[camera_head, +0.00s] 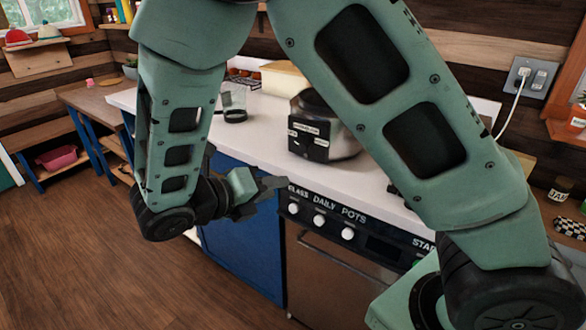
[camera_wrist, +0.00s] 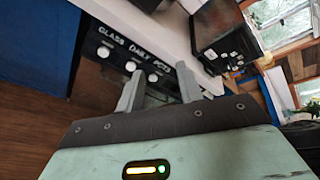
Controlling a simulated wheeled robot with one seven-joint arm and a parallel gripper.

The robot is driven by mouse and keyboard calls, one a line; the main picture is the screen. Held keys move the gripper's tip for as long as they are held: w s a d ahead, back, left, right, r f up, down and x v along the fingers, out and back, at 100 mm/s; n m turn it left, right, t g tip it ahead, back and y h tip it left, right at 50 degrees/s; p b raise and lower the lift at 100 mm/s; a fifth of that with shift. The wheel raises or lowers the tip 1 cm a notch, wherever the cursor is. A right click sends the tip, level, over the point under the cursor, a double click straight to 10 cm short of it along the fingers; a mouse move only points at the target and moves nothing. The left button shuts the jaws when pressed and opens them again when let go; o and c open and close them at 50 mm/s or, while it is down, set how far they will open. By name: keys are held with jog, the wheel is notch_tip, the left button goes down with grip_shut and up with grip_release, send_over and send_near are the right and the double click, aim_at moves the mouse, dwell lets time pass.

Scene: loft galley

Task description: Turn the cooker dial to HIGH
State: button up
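The cooker (camera_head: 345,146) is a squat silver and black pot with a dark front panel and white labels, standing on the white counter. It also shows at the upper right in the wrist view (camera_wrist: 218,25). I cannot clearly make out its dial or read its setting at this size. My gripper (camera_head: 272,188) is in front of the counter edge, lower and to the left of the cooker, apart from it. In the wrist view my gripper (camera_wrist: 160,68) has its two fingers spread with nothing between them.
Below the counter (camera_head: 258,145), close to my gripper, is an appliance front (camera_head: 330,262) with white knobs and the words GLASS, DAILY, POTS. A blue cabinet (camera_head: 240,245) is left of it. A dark-based glass container (camera_head: 235,105) and a cream box (camera_head: 285,78) stand behind. Floor is free at left.

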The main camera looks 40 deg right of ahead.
jog(key=w+a+f+n+t+h+b, duration=0.1)
jog(key=w+f+n+t+h+b, duration=0.1)
jog(key=w+n+t+h, duration=0.3)
jog(key=n+g+y+p, duration=0.1)
jog(key=y+p, duration=0.1)
send_near(301, 145)
jog(key=x, duration=0.8)
jog(key=shift+w+d, duration=0.1)
jog(key=shift+d, duration=0.05)
grip_shut()
